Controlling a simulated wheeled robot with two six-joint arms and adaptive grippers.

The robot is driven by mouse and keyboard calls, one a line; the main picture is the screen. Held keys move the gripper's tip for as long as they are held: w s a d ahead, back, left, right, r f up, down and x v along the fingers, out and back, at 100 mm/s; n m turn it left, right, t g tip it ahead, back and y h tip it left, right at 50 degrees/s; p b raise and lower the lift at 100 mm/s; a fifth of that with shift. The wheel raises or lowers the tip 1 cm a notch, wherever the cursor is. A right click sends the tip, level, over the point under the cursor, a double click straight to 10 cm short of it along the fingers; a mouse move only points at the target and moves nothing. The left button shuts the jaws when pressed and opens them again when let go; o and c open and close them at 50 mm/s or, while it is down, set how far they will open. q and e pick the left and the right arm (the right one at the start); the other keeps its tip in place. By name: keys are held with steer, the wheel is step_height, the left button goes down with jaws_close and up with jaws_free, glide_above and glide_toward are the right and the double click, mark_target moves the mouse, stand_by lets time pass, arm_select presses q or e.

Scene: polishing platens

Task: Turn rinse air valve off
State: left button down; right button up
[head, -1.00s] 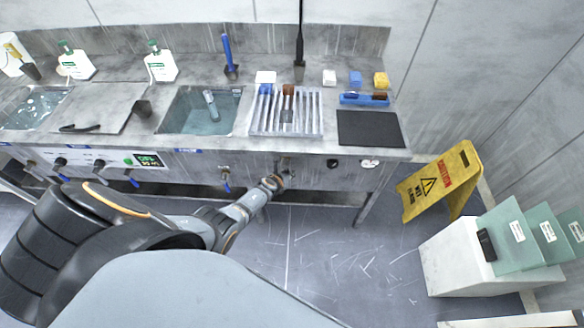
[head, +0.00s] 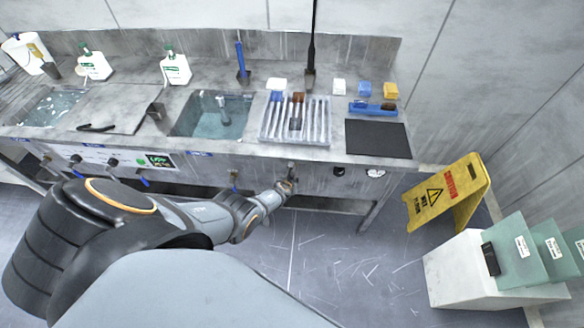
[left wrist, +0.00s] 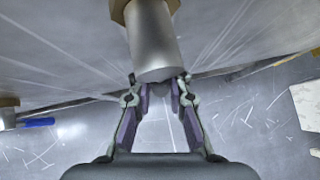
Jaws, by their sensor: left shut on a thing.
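A valve (head: 291,167) sticks out of the front face of the sink bench, below the slotted rack. In the left wrist view it is a grey cylinder (left wrist: 154,45) with a brass-coloured fitting behind it. My left gripper (head: 288,185) is at this valve, and its fingertips (left wrist: 160,84) are closed in at the cylinder's lower end. The part between the fingertips is mostly hidden, so I cannot tell how the handle is turned. No label is readable on this valve. My right gripper is not in view.
Another valve with a blue handle (head: 234,185) hangs to the left; its blue handle also shows in the left wrist view (left wrist: 36,122). A yellow wet-floor sign (head: 447,195) and a white block (head: 462,270) stand at the right. The scratched floor between is clear.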

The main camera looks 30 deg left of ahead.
arm_select(q)
steer(key=c, duration=1.3)
jaws_free()
steer(key=shift+a, duration=0.1)
steer(key=shift+o, duration=0.2)
